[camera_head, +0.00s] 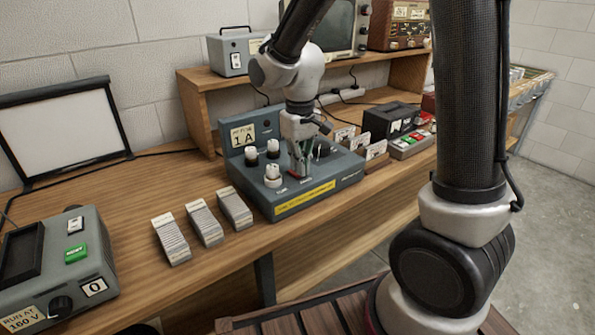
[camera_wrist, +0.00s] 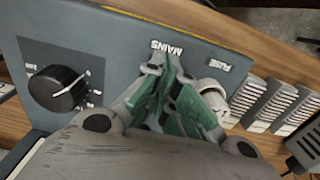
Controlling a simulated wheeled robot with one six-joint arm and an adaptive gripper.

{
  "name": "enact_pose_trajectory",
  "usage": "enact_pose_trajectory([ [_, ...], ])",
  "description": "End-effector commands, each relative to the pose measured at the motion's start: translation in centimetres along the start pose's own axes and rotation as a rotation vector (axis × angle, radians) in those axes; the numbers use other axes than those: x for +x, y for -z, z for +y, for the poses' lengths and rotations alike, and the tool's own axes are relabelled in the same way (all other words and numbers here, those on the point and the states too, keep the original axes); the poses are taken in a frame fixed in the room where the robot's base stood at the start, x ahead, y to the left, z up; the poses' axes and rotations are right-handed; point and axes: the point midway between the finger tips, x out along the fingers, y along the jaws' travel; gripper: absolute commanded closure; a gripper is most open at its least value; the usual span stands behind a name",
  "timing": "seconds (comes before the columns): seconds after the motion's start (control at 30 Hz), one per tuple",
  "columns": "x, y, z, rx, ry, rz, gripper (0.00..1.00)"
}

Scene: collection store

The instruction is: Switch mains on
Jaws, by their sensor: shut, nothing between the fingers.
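A blue-grey tester (camera_head: 318,187) with several controls stands on the wooden bench. The wrist view shows its panel (camera_wrist: 115,50) with a MAINS label (camera_wrist: 168,47), upside down, right beyond my fingertips. The mains switch itself is hidden behind my fingers. My gripper (camera_head: 301,173) is shut and empty, pointing down at the front part of the panel. In the wrist view my gripper (camera_wrist: 163,72) has green pads. I cannot tell whether it touches the switch.
A white fuse cap (camera_wrist: 213,88) is close beside my fingers, and a black knob (camera_wrist: 57,88) is farther left. Several card stacks (camera_head: 203,222) lie left of the tester. A grey box with a green button (camera_head: 76,253) is at the front left. Slotted card holders (camera_head: 376,150) stand right.

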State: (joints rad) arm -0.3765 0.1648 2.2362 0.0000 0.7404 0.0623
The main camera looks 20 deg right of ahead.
Motion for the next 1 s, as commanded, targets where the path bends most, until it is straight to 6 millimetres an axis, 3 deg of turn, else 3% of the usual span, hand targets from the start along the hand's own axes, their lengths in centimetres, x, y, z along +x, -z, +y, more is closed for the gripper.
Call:
enact_pose_trajectory([
  [0.57,0.7,0.0,0.0,0.000,0.000,0.000,1.00],
  [1.0,-2.9,0.1,0.0,0.000,0.000,0.002,1.00],
])
